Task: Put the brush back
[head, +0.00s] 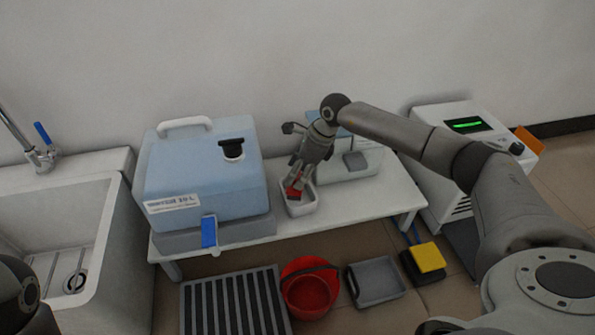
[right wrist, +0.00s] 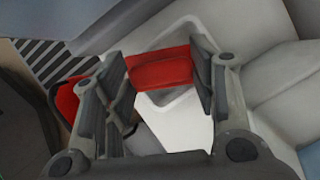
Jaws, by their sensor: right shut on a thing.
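The red brush (head: 294,190) is between the fingers of my right gripper (head: 297,181), at the small white tray (head: 301,209) on the white bench. In the right wrist view the red block of the brush (right wrist: 161,69) spans the gap between the two dark fingers of the gripper (right wrist: 160,78). The white tray (right wrist: 182,128) shows below and around it. I cannot tell whether the brush touches the tray's bottom, and its bristles are hidden. Only a dark piece of my left arm shows at the lower left of the head view; its gripper is out of view.
A sink (head: 60,235) is at far left, a white device (head: 470,125) at right.

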